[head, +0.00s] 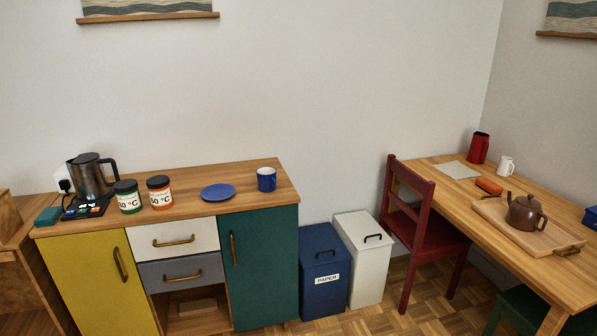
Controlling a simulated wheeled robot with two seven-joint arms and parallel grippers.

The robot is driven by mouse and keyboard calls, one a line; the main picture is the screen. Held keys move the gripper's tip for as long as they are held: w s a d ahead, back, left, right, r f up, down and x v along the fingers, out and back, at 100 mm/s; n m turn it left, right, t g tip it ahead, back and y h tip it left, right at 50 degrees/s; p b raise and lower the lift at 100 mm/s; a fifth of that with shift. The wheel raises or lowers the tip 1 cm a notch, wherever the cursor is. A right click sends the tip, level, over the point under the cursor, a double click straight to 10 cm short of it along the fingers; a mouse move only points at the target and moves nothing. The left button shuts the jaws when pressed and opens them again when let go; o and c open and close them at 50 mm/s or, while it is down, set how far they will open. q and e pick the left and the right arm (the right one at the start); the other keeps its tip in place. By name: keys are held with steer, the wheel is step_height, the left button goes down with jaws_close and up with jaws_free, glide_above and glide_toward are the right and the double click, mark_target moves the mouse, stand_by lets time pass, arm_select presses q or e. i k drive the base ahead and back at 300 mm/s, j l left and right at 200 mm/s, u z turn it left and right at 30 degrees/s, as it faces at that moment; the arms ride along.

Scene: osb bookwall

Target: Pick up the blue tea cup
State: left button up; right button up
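The blue tea cup (266,180) stands upright near the right end of the wooden top of a sideboard (245,179). A blue saucer or small plate (218,192) lies just to its left, apart from it. Neither of my grippers is in the head view, so nothing is seen near the cup. The inside of the cup is too small to tell.
Two labelled jars (128,196) and a kettle (91,177) stand left on the sideboard. Blue (323,268) and white (361,262) bins stand beside it. A red chair (428,226) and a table (545,265) are at right. Parquet floor shows between.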

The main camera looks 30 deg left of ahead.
mark_target(266, 177)
steer(key=i+j, duration=0.15)
steer(key=j, duration=0.2)
steer(key=i+j, duration=0.2)
steer(key=j, duration=0.15)
steer(key=i+j+z, duration=0.1)
steer(key=j, duration=0.25)
steer(key=i+j, duration=0.2)
steer(key=j, duration=0.15)
